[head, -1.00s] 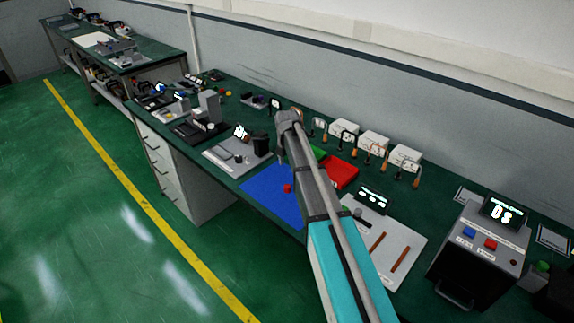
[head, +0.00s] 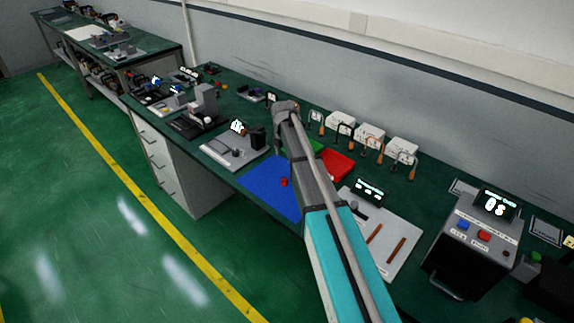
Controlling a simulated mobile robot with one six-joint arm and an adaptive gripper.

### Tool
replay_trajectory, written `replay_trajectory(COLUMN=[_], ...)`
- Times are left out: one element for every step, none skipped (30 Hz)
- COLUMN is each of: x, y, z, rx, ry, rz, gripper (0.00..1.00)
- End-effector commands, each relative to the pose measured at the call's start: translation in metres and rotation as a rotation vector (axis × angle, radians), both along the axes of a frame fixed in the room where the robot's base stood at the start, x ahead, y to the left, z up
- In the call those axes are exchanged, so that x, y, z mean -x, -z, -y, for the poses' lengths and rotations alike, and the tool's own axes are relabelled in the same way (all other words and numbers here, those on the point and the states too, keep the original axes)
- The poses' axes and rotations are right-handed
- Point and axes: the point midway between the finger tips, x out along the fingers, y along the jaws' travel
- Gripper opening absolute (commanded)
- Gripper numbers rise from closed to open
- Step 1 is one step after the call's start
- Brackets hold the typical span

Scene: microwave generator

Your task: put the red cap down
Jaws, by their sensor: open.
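The red cap (head: 284,182) is a small red piece that shows against the blue mat (head: 262,184), just left of my arm. It looks to be on the mat, near the mat's right part, but it is too small to tell whether it touches. My arm rises from the bottom of the head view and its far end bends down behind the upper link. My gripper is hidden behind the arm, so its place relative to the cap cannot be seen.
A red tray (head: 337,166) and a green tray lie right of my arm. A grey board with a display (head: 385,235) and a black generator box (head: 470,245) stand farther right. A grey scale (head: 232,155) is left. The blue mat's left part is clear.

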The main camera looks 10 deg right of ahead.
Motion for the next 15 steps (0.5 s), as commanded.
replay_trajectory(x=[0.002, 0.003, 0.006, 0.008, 0.011, 0.015, 0.019, 0.023, 0.03, 0.035, 0.04, 0.048, 0.054, 0.061, 0.069], y=[0.0, 0.0, 0.0, 0.0, 0.0, 0.0, 0.0, 0.0, 0.0, 0.0, 0.0, 0.0, 0.0, 0.0, 0.0], z=[0.0, 0.0, 0.0, 0.0, 0.0, 0.0, 0.0, 0.0, 0.0, 0.0, 0.0, 0.0, -0.001, -0.001, -0.001], rx=[0.0, 0.0, 0.0, 0.0, 0.0, 0.0, 0.0, 0.0, 0.0, 0.0, 0.0, 0.0, 0.0, 0.0, 0.0], ry=[0.008, 0.015, 0.028, 0.043, 0.059, 0.088, 0.112, 0.14, 0.183, 0.219, 0.257, 0.312, 0.355, 0.4, 0.461], rz=[0.0, 0.0, 0.0, 0.0, 0.0, 0.0, 0.0, 0.0, 0.0, 0.0, 0.0, 0.0, 0.0, 0.0, 0.0], gripper=[0.68, 0.68, 0.68, 0.68, 0.68, 0.68, 0.68, 0.68, 0.68, 0.68, 0.68, 0.68, 0.68, 0.68, 0.68])
